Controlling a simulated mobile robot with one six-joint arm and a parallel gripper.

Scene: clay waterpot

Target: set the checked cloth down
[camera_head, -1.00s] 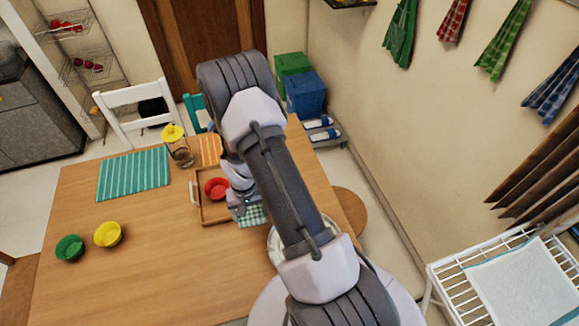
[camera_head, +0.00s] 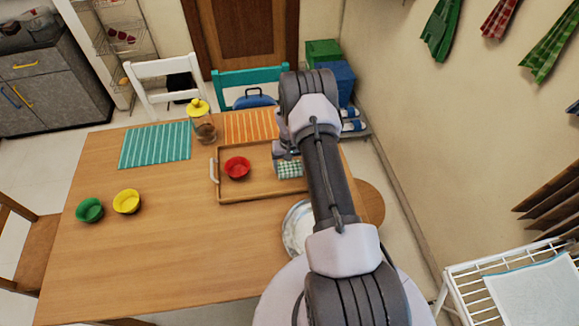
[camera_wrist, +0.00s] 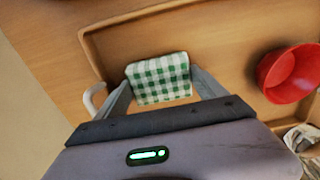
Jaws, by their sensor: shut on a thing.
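The green-and-white checked cloth (camera_wrist: 158,72) is between the two fingers of my gripper (camera_wrist: 160,84) in the wrist view, and the gripper is shut on it. In the head view the cloth (camera_head: 290,170) shows over the right part of the wooden tray (camera_head: 245,197). It is low over the tray floor; I cannot tell whether it touches. A red bowl (camera_head: 237,167) stands in the tray to the left of the cloth. In the wrist view the red bowl (camera_wrist: 290,73) is to the right, apart from the cloth. My arm hides the tray's right end.
A white plate (camera_head: 297,228) lies in front of the tray, partly behind my arm. A jar with a yellow lid (camera_head: 203,125) stands behind the tray, between a teal mat (camera_head: 155,146) and an orange mat (camera_head: 250,126). Yellow (camera_head: 127,201) and green (camera_head: 90,209) bowls stand left.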

